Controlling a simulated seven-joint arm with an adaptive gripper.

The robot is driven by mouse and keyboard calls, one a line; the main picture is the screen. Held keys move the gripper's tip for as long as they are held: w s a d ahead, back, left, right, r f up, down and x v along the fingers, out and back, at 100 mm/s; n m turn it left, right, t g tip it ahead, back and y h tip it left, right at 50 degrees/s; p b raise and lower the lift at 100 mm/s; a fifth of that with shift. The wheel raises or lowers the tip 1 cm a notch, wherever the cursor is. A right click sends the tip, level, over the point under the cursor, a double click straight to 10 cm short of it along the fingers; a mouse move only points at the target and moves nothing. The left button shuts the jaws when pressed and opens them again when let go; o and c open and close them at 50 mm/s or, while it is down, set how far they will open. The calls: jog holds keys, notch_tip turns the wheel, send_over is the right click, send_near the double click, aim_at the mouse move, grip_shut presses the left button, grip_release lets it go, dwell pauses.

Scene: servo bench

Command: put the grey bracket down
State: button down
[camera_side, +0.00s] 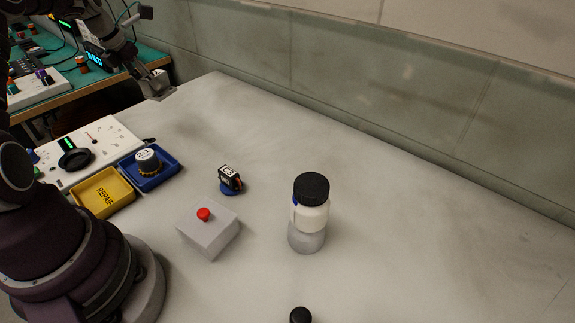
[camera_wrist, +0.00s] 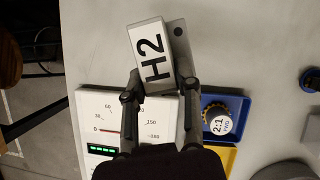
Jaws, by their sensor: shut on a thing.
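The grey bracket (camera_wrist: 180,36) carries a pale face marked "H2" and has a dark hole in its flat side part. My gripper (camera_wrist: 160,88) is shut on it, with one finger on each side. In the side view my gripper (camera_side: 146,78) is at the upper left, near the far left edge of the bench (camera_side: 235,105). The bracket's grey shape (camera_side: 158,86) shows small at its tip there. The wrist view shows bare bench around the bracket's far end. I cannot tell exactly how high the bracket is above the bench.
A white panel with a dial (camera_side: 92,152) lies at the left. A yellow "REPAIR" tray (camera_side: 85,190) and a blue tray (camera_side: 172,178) with a round "2:1" part (camera_side: 148,160) adjoin it. A servo (camera_side: 230,178), red-button box (camera_side: 210,235) and bottle (camera_side: 311,215) stand nearby. The right side is clear.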

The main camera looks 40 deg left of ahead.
jog(key=shift+n, duration=0.5)
jog(key=f, duration=0.3)
jog(key=s+a+f, duration=0.1)
jog(key=f, duration=0.2)
jog(key=s+a+f, duration=0.1)
jog(key=f, duration=0.3)
jog(key=shift+s, duration=0.2)
jog(key=shift+f, duration=0.15)
jog(key=c, duration=0.8)
grip_release()
jog(key=shift+a, duration=0.1)
